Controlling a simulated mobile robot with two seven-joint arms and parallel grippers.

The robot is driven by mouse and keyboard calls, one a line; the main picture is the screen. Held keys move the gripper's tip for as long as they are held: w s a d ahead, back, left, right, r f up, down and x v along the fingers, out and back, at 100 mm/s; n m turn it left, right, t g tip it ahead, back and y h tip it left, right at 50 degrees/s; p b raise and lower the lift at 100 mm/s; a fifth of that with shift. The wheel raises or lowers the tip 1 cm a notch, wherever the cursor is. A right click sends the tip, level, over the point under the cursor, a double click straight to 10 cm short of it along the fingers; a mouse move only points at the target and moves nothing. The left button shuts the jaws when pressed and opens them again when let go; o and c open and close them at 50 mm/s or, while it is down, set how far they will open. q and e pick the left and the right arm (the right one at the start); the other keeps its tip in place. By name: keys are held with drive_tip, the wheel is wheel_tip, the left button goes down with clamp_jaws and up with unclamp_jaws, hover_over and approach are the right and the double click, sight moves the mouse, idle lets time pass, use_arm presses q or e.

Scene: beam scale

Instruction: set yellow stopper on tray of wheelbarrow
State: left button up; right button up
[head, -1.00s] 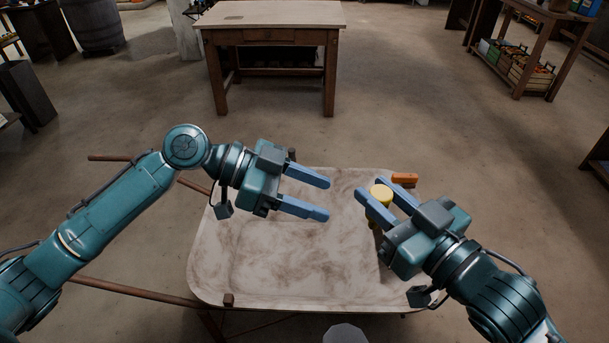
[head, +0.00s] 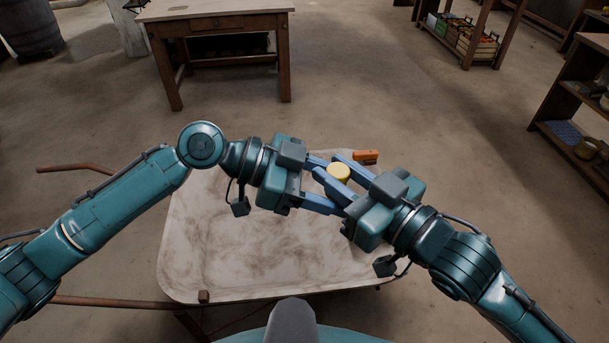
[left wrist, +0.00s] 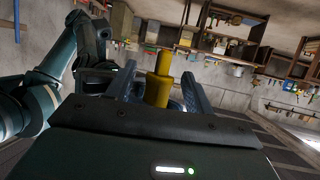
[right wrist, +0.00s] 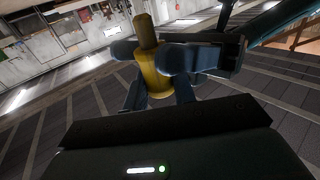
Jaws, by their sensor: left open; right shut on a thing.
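The yellow stopper (head: 338,173) is held above the right part of the pale, stained wheelbarrow tray (head: 240,265). My right gripper (head: 338,177) is shut on it; in the right wrist view the stopper (right wrist: 149,65) stands between the fingers, its narrow end outward. My left gripper (head: 328,187) is open and faces the right one, its fingers spread either side of the stopper. In the left wrist view the stopper (left wrist: 160,85) shows between the open fingers; contact cannot be told. The crossing fingers hide its lower part in the head view.
An orange object (head: 365,156) lies near the tray's far right edge. Brown wheelbarrow handles (head: 115,300) reach out to the left. A wooden table (head: 215,20) stands beyond, and shelves (head: 575,115) stand at the right. The left and middle of the tray are clear.

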use_arm(q)
drive_tip(key=shift+d+f, duration=0.2)
drive_tip(key=shift+d, duration=0.3)
drive_tip(key=c, duration=1)
drive_tip(key=shift+c, duration=0.3)
use_arm(e)
drive_tip(key=o, duration=1.1)
drive_tip(key=shift+c, duration=0.2)
drive_tip(key=shift+s+a, duration=0.1)
use_arm(q)
drive_tip(key=shift+d, duration=0.1)
